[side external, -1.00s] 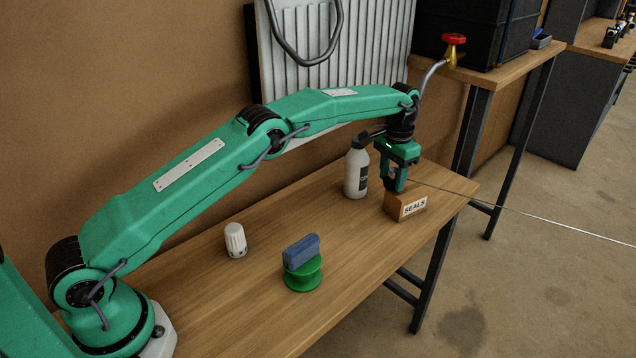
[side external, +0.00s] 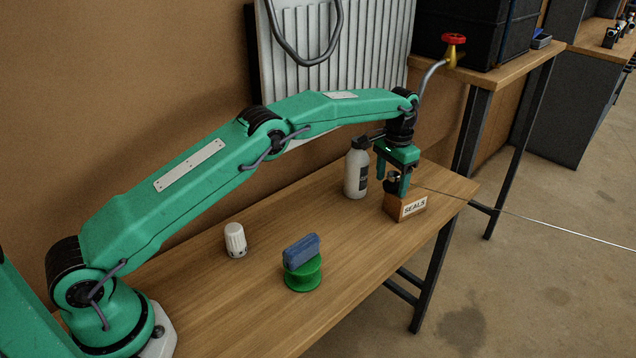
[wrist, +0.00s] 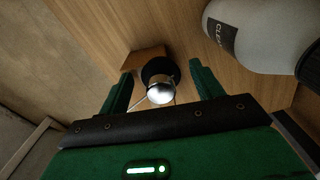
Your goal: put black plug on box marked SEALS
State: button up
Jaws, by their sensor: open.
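The wooden box marked SEALS (side external: 410,208) stands near the far right end of the bench, its label facing front. It also shows in the wrist view (wrist: 144,58). The black plug (wrist: 157,70), with a shiny metal end (wrist: 160,93), stands on top of the box. In the side view the plug (side external: 391,185) is small and partly covered by a finger. My gripper (side external: 394,180) is open, with one finger on each side of the plug. In the wrist view a gap shows between the plug and each finger of my gripper (wrist: 161,75).
A white bottle (side external: 356,174) stands close to the left of my gripper. A thin wire (side external: 530,217) runs off right.

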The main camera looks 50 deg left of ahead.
aim_at(392, 174)
jog(key=shift+r, duration=3.85)
